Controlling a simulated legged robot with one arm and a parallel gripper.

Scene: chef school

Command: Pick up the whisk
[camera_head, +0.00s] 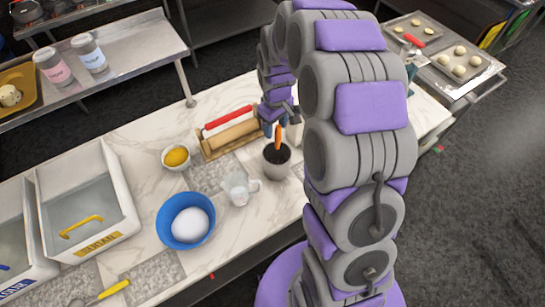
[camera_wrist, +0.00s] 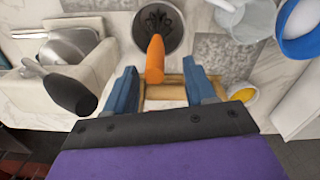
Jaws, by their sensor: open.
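The whisk (camera_head: 278,137) has an orange handle and stands handle up in a grey pot (camera_head: 277,168). In the wrist view the whisk's handle (camera_wrist: 155,58) points towards me between my fingers, and its wires lie in the round pot (camera_wrist: 172,14). My gripper (camera_wrist: 162,80) is open, with one blue finger on either side of the handle and a gap on both sides. In the head view my gripper (camera_head: 280,124) is at the handle's top, partly hidden by my arm.
A wooden rack with a rolling pin (camera_head: 228,132) stands beside the pot. A clear measuring jug (camera_head: 240,188), a blue bowl (camera_head: 165,228) with a white ball and a small bowl of yellow contents (camera_head: 177,168) are nearby. A dark-handled utensil (camera_wrist: 68,94) shows left in the wrist view.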

